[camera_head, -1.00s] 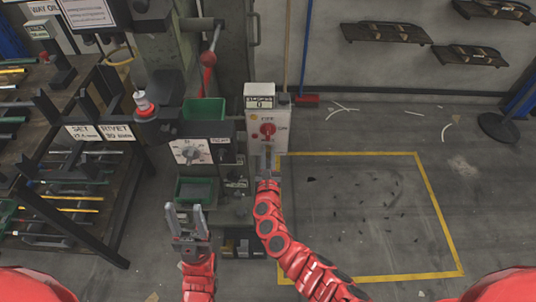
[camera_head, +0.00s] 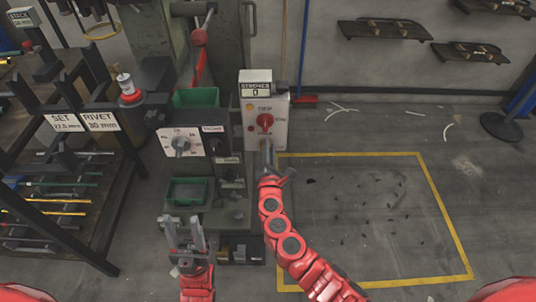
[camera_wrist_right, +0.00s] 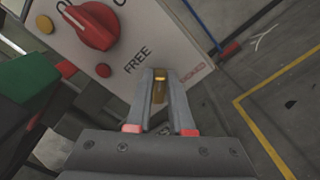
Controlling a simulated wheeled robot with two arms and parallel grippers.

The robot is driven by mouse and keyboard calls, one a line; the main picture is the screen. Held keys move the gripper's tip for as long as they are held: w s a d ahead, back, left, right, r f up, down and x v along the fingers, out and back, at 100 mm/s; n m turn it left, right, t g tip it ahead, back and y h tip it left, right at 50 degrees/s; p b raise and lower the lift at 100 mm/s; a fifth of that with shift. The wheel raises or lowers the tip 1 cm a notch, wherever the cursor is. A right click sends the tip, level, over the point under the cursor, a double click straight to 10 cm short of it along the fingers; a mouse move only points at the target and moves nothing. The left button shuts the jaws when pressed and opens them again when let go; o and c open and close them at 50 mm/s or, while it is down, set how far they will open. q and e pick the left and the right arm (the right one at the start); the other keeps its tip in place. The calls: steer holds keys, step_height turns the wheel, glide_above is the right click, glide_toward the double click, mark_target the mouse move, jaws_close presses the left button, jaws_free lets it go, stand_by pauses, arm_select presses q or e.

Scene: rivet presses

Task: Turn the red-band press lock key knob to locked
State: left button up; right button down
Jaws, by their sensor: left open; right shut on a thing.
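The control panel (camera_head: 282,108) of the press is a pale box with a large red rotary knob (camera_head: 265,121), also in the right wrist view (camera_wrist_right: 90,25). Below that knob, my right gripper (camera_wrist_right: 160,86) is shut on a small brass lock key knob (camera_wrist_right: 158,90) at the panel's lower edge. The word FREE lies left of the fingertips and a red LOCKED label right of them. The fingers hide most of the key knob, so its exact angle is unclear. In the head view my right gripper (camera_head: 268,153) covers it. My left gripper (camera_head: 184,234) is open and empty.
A dial box (camera_head: 188,144) and green bins (camera_head: 188,191) stand left of the panel. A counter box (camera_head: 256,84) sits on top of it. A tool rack (camera_head: 65,150) fills the left. The yellow-outlined floor (camera_head: 370,215) at right is clear apart from small debris.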

steer(key=shift+d+f+m+b, duration=0.1)
steer(key=shift+f+m+b, duration=0.1)
steer(key=shift+m+b, duration=1.05)
steer(key=shift+d+f+m+b, duration=0.1)
steer(key=shift+f+m+b, duration=0.05)
steer(key=shift+m+b, duration=1.15)
steer(key=shift+f+m+b, duration=0.2)
steer(key=shift+m+b, duration=0.7)
steer(key=shift+m, duration=0.65)
steer(key=c, duration=0.8)
jaws_free()
steer(key=s, duration=1.7)
steer(key=shift+s+p, duration=0.2)
steer(key=shift+p, duration=0.1)
